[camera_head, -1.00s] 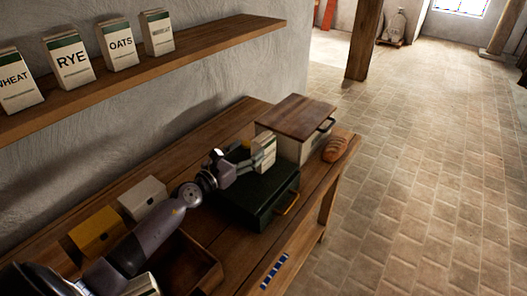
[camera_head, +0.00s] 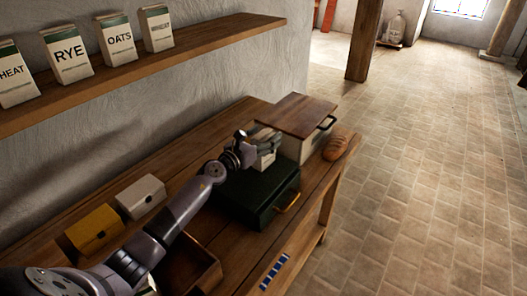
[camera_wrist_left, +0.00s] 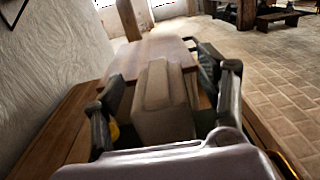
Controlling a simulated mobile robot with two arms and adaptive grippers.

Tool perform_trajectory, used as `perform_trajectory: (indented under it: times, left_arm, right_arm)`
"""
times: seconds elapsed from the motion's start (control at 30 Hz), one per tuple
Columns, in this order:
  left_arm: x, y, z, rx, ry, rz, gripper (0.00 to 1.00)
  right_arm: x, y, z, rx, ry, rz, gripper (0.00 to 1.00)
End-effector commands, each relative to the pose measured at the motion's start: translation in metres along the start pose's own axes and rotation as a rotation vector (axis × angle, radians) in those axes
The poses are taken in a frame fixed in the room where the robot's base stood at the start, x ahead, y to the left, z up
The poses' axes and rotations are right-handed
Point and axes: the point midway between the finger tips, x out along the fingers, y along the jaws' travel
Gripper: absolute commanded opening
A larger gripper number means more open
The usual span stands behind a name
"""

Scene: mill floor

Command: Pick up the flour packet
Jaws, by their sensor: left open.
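A pale packet (camera_head: 265,161) stands on top of the dark green box (camera_head: 249,206) on the workbench; its label is mostly hidden, so I cannot read whether it is flour. My left gripper (camera_head: 262,142) is at this packet, partly covering it. In the left wrist view the packet (camera_wrist_left: 163,98) stands between my two spread fingers (camera_wrist_left: 166,108), with a visible gap on at least the left side. Labelled packets stand on the wall shelf: one ending in HEAT (camera_head: 14,76), RYE (camera_head: 67,55), OATS (camera_head: 117,40) and one unreadable (camera_head: 157,29). My right gripper is not in view.
A wooden-lidded bin (camera_head: 302,118) is just beyond the packet, with a loaf (camera_head: 336,147) beside it. A yellow box (camera_head: 95,229) and a white box (camera_head: 141,197) stand near the wall. An open wooden tray (camera_head: 206,282) is at the near side. The floor at right is clear.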

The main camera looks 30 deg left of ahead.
Motion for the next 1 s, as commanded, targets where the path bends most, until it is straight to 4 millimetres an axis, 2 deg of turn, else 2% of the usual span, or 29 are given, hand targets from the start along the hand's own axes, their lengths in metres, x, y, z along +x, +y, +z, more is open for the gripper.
perform_trajectory:
  times: [0.07, 1.0]
  left_arm:
    - [-0.0002, 0.0002, 0.0002, 0.000, 0.000, 0.000, 0.64]
    - [-0.0005, 0.0005, 0.0005, 0.001, -0.001, 0.001, 0.01]
  right_arm:
    - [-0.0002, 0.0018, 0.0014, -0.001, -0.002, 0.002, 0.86]
    - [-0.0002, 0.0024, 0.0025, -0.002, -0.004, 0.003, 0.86]
